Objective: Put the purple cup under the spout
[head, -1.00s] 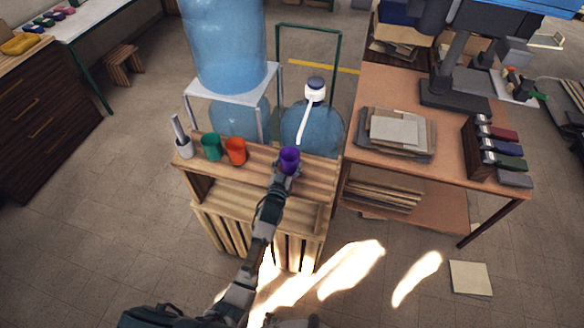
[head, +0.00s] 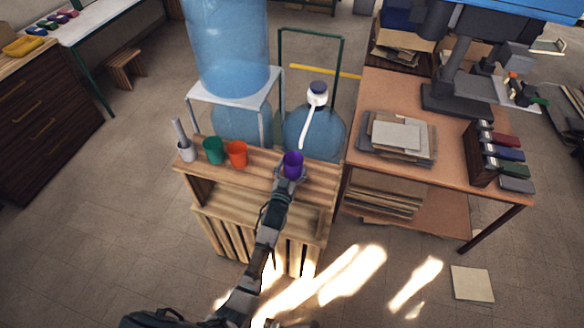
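The purple cup (head: 293,162) stands upright at the right part of the wooden crate shelf's top (head: 318,184). The white curved spout (head: 304,132) comes down from the pump (head: 317,94) on the blue bottle behind the shelf. Its lower end shows just above and behind the cup in the picture, not clearly over its mouth. My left gripper (head: 288,174) is at the cup's near side, its fingers against or beside the cup's lower part. They are too small to tell whether they grip it. My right gripper is not in view.
A green cup (head: 213,150), an orange cup (head: 237,154) and a white holder (head: 187,151) stand on the shelf's left part. A large water bottle (head: 228,45) on a white stand (head: 215,89) is behind. A wooden table (head: 450,176) stands close on the right.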

